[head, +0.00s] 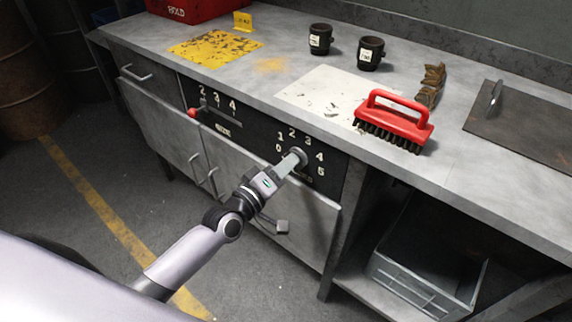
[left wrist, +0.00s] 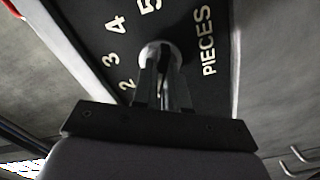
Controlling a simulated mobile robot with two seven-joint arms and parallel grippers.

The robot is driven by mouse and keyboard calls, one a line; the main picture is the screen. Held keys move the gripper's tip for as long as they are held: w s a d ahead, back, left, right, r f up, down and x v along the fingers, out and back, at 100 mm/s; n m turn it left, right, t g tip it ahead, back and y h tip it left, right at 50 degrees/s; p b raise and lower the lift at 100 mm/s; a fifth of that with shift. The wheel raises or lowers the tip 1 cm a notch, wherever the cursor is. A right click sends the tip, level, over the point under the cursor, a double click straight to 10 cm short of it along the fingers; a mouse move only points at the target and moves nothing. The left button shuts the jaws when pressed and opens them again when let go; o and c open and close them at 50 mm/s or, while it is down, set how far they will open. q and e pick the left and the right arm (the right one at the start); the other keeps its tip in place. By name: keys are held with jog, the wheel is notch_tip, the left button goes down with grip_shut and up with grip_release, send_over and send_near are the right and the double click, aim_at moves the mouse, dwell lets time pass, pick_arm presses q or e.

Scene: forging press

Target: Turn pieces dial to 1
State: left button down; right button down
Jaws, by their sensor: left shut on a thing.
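The pieces dial (head: 298,152) is a grey round knob on the black panel (head: 332,163) at the front of the bench. Numbers 0 to 5 are printed around it. My left gripper (head: 293,160) comes to it from the front and is shut on it. In the left wrist view the fingers (left wrist: 164,82) close on the dial (left wrist: 150,50), with 2, 3, 4, 5 and the word PIECES in sight. The fingers cover part of the dial, and I cannot tell which number it points to. My right gripper is not in view.
A lever with a red knob (head: 193,112) sits left of the dial, beside numbers 2, 3 and 4. A red brush (head: 394,120), two black cups (head: 370,53) and a yellow mat (head: 215,47) are on the bench top. A grey bin (head: 415,285) stands on the lower shelf.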

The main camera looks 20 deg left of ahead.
pick_arm(q)
jog(key=c, duration=1.2)
grip_release()
jog(key=shift+o, duration=0.2)
jog(key=v, duration=0.7)
jog(key=shift+p, duration=0.35)
jog(key=shift+s, duration=0.1)
jog(key=s+a+f+m+g+y+p, duration=0.1)
jog(key=s+m+g+y+p, duration=0.1)
jog(key=s+m+p, duration=0.3)
jog(key=s+f+m+g+y+p, duration=0.2)
jog(key=s+m+g+p, duration=0.2)
jog(key=s, duration=0.8)
jog(key=shift+s+a+m+g+p, duration=0.2)
jog(key=shift+a+m+g+p, duration=0.3)
jog(key=shift+p, duration=0.7)
